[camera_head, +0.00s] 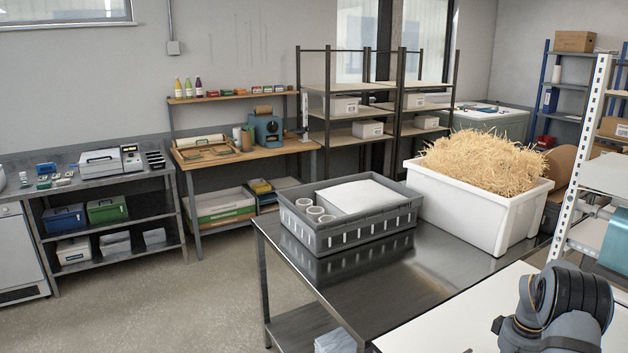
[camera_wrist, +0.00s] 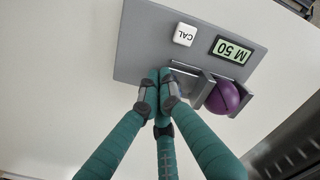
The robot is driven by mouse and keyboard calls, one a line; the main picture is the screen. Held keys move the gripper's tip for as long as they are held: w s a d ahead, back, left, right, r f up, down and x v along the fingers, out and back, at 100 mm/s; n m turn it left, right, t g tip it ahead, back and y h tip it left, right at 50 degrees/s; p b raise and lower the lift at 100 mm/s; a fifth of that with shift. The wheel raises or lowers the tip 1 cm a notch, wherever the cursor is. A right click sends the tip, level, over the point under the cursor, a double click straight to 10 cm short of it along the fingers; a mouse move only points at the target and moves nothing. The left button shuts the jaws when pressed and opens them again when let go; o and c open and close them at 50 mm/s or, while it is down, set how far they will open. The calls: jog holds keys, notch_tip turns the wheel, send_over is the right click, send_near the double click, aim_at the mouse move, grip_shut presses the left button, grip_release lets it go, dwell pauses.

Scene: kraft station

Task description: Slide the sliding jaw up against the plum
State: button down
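The plum (camera_wrist: 224,98) is a dark purple ball at the right end of the grey gauge (camera_wrist: 145,45) in the wrist view. It sits between a fixed-looking end bracket (camera_wrist: 246,97) on its right and the sliding jaw (camera_wrist: 204,90) on its left. The jaw is close to the plum's left side; I cannot tell whether they touch. The tips are just left of the jaw and hide part of the gauge. Neither gauge nor plum shows in the head view.
The gauge carries a white CAL button (camera_wrist: 184,34) and a display (camera_wrist: 232,50) that looks like M 50. It lies on a white worktop (camera_head: 455,315). A metal table (camera_head: 370,290) beyond holds a grey crate (camera_head: 350,233) and a white straw-filled bin (camera_head: 465,208).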

jog(key=shift+s+d, duration=0.15)
jog(key=shift+s, duration=0.2)
notch_tip(320, 180, up, 7)
jog(key=p, duration=0.5)
jog(key=shift+f, duration=0.1)
dwell(0.3)
